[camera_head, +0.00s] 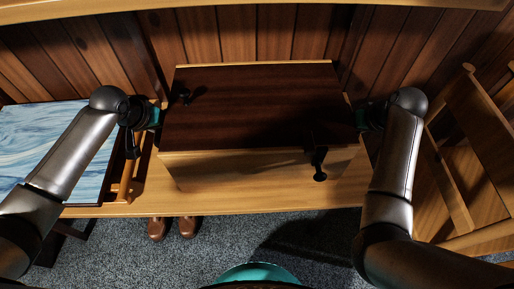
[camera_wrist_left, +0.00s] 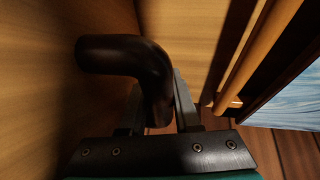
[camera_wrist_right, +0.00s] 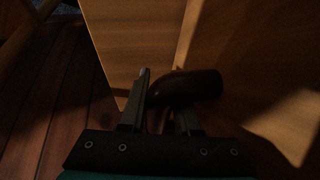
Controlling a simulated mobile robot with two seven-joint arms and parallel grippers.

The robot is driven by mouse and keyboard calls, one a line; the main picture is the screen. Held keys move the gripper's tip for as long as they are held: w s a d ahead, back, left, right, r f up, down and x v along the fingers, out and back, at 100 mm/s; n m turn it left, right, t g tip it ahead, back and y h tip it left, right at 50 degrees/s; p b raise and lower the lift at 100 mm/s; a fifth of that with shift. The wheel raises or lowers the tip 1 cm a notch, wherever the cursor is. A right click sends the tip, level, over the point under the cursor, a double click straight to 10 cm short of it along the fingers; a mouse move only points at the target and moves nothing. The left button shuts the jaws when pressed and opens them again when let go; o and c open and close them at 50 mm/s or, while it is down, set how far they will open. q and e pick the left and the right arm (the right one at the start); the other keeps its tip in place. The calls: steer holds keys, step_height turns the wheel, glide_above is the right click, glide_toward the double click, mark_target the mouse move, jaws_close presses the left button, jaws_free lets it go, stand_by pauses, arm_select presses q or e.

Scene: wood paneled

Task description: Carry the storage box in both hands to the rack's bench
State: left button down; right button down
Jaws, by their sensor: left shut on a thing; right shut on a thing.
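The storage box (camera_head: 260,105), pale wood with a dark brown lid, is level over the rack's wooden bench (camera_head: 270,200) in the head view. I cannot tell whether its bottom touches the bench. My left gripper (camera_head: 157,116) is shut on the dark curved handle (camera_wrist_left: 115,52) on the box's left side. My right gripper (camera_head: 360,117) is shut on the matching handle (camera_wrist_right: 190,86) on its right side. The fingers straddle the handles in both wrist views. A dark latch or hook (camera_head: 319,165) hangs at the front of the box.
A blue-and-white swirled picture (camera_head: 50,145) and a wooden frame stand left of the box. A slatted wooden piece (camera_head: 470,160) is close on the right. A wood-paneled wall is behind. Brown shoes (camera_head: 172,228) are on the carpet beneath the bench.

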arm_select(q)
steer(key=shift+w+f+b, duration=0.1)
steer(key=shift+f+b, duration=0.3)
steer(key=shift+b, duration=0.05)
arm_select(e)
steer(key=shift+w+f, duration=0.1)
steer(key=shift+f, duration=0.3)
arm_select(q)
steer(key=c, duration=0.6)
jaws_free()
arm_select(e)
steer(key=c, duration=0.6)
jaws_free()
arm_select(q)
steer(key=shift+d, duration=0.1)
arm_select(e)
steer(key=shift+a, duration=0.1)
arm_select(q)
steer(key=shift+v, duration=4)
arm_select(e)
steer(key=v, duration=1.2)
arm_select(q)
steer(key=shift+f, duration=0.1)
arm_select(e)
steer(key=shift+f, duration=0.1)
